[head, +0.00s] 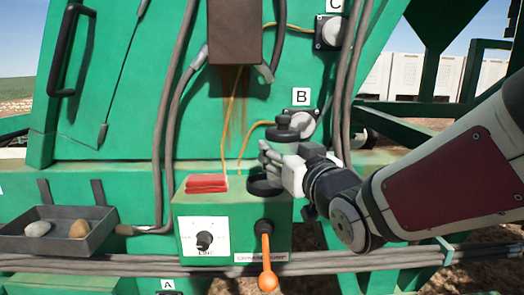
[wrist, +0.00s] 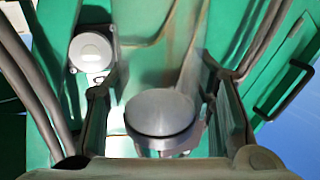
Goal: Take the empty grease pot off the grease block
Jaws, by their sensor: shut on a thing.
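The grease block (head: 240,232) is a green box below the panel, with a dial on its front and an orange-knobbed lever. The grease pot (head: 284,133) is grey, with a dark top, and stands upright over a black round seat (head: 264,186) on the block's right top. My gripper (head: 268,157) is shut on the pot from the right, and its fingers hide much of the pot's body. I cannot tell whether the pot's base touches the seat. In the wrist view the pot's round grey top (wrist: 160,112) lies between the two fingers.
A red folded cloth (head: 207,183) lies on the block's left top. A grey tray (head: 62,236) with two stones hangs at left. Round covers marked B (head: 303,121) and C (head: 330,32) sit on the panel. Cables (head: 350,85) run close behind my wrist. A brown box hangs above.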

